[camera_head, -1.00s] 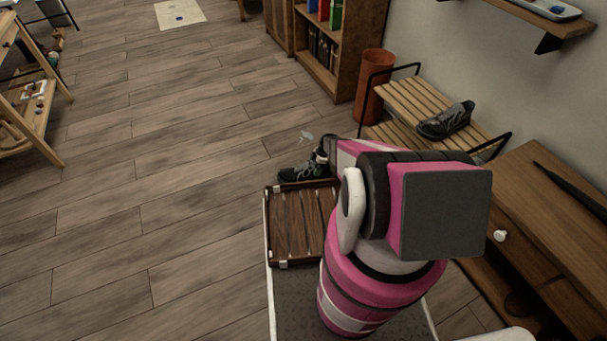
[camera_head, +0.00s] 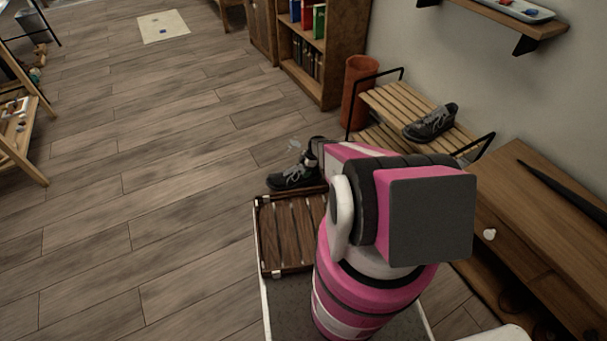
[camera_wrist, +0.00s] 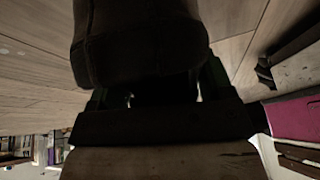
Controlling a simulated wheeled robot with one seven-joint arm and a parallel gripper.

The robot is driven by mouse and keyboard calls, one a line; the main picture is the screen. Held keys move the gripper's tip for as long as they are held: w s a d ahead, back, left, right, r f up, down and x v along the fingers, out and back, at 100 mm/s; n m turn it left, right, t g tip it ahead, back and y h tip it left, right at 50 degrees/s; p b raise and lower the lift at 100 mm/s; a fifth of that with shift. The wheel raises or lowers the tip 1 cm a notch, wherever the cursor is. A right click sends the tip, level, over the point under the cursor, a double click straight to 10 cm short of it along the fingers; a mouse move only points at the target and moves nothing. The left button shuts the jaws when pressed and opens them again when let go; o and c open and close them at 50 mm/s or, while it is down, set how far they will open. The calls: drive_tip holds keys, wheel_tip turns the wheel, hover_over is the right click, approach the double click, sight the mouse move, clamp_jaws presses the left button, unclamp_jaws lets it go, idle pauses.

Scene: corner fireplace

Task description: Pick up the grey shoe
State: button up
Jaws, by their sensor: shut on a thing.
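A grey shoe (camera_head: 293,177) with a dark upper shows in the head view, just beyond the slatted wooden tray, at the end of my arm. My gripper (camera_head: 313,158) is at the shoe's right end, partly hidden by my arm. In the wrist view a dark, blurred shape, the shoe (camera_wrist: 138,45), fills the top middle against my gripper (camera_wrist: 165,95), which is shut on it. A second grey shoe (camera_head: 432,122) rests on the slatted bench.
The slatted wooden tray (camera_head: 290,232) lies in front of my arm. The slatted bench (camera_head: 395,104), an orange-brown bin (camera_head: 358,92) and a wooden cabinet (camera_head: 545,215) stand to the right. A bookcase (camera_head: 330,55) is behind.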

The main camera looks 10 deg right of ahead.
drive_tip(key=s+a+r, duration=0.5)
drive_tip(key=a+r, duration=0.2)
drive_tip(key=a, duration=0.3)
drive_tip(key=shift+s+a+r, duration=0.15)
drive_tip(key=shift+s+r, duration=0.1)
drive_tip(key=shift+s, duration=0.1)
